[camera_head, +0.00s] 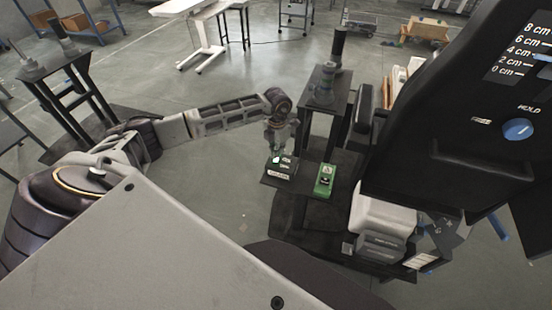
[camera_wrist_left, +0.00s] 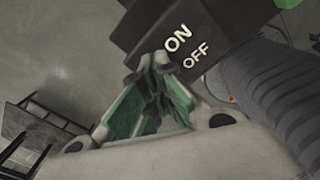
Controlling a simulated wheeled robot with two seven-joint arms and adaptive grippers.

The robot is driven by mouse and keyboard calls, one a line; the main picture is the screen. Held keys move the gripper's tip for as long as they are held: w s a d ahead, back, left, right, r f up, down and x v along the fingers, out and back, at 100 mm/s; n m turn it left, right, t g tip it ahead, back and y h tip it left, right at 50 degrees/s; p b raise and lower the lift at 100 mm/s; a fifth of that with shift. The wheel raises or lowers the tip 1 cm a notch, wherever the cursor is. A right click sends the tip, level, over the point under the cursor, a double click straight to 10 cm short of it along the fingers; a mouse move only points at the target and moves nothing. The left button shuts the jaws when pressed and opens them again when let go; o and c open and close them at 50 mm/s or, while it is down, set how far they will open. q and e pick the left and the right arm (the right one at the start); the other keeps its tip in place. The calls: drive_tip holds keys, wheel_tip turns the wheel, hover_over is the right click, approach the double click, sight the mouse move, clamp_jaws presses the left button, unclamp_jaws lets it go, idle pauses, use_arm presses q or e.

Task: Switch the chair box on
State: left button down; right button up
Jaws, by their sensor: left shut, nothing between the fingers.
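My left gripper (camera_head: 280,150) is shut and empty, pointing down over the left part of a dark shelf (camera_head: 308,188). In the left wrist view its green-padded fingers (camera_wrist_left: 155,80) meet right in front of a dark box (camera_wrist_left: 205,30) with white ON and OFF lettering; I cannot tell whether they touch it. In the head view a green box (camera_head: 325,180) with a black switch part stands on the shelf, right of the gripper. Small labels (camera_head: 279,175) lie below the fingers, too small to read. The switch position cannot be made out. My right gripper is not in view.
A large black panel with a blue knob (camera_head: 518,129) fills the right side. A dark column stand (camera_head: 325,95) rises behind the shelf. Another dark stand (camera_head: 75,85) is at the far left. Open floor (camera_head: 215,215) lies left of the shelf.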

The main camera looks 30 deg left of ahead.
use_arm(q)
drive_tip(key=shift+r+p, duration=1.25)
drive_tip(key=shift+r, duration=1.3)
